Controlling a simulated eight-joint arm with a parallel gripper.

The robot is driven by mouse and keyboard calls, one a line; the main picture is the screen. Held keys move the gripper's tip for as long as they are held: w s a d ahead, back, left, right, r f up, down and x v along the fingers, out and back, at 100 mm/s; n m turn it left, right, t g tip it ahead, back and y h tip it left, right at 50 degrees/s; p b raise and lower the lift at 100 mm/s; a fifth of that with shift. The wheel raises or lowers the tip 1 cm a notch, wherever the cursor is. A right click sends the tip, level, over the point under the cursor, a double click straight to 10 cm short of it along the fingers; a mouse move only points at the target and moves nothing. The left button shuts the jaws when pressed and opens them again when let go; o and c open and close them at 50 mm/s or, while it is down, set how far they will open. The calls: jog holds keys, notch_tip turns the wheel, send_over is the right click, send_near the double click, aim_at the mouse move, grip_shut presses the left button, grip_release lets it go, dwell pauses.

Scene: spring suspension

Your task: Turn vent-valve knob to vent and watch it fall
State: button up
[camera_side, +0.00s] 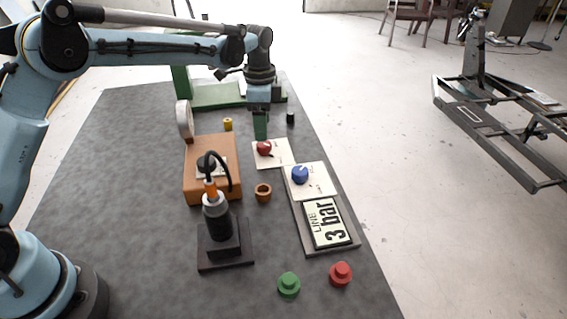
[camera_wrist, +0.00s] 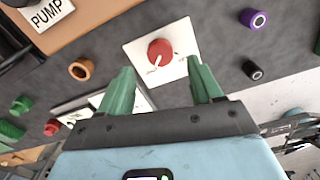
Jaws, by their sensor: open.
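A red knob (camera_side: 264,148) with a pale pointer sits on a white plate (camera_side: 283,158). In the wrist view the red knob (camera_wrist: 160,52) lies just beyond the fingertips, and small marks beside it are too small to read. A blue knob (camera_side: 300,174) sits on a second white plate nearer the side camera. I cannot read which knob is the vent valve. My gripper (camera_side: 261,137) points down above the red knob's plate. In the wrist view my gripper (camera_wrist: 159,65) is open, its green fingers apart and empty. A black cylinder with an orange rod (camera_side: 213,213) stands on a dark base.
An orange-brown box (camera_side: 230,180) stands left of the plates; the wrist view shows a PUMP label (camera_wrist: 48,14). A "LINE 3 bar" display (camera_side: 327,222) lies near the blue knob. A copper ring (camera_side: 263,192), green button (camera_side: 288,285) and red button (camera_side: 340,274) stand nearby.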

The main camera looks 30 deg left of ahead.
aim_at(263, 143)
jog(key=shift+f, duration=2.75)
jog(key=shift+c, duration=0.3)
jog(key=c, duration=1)
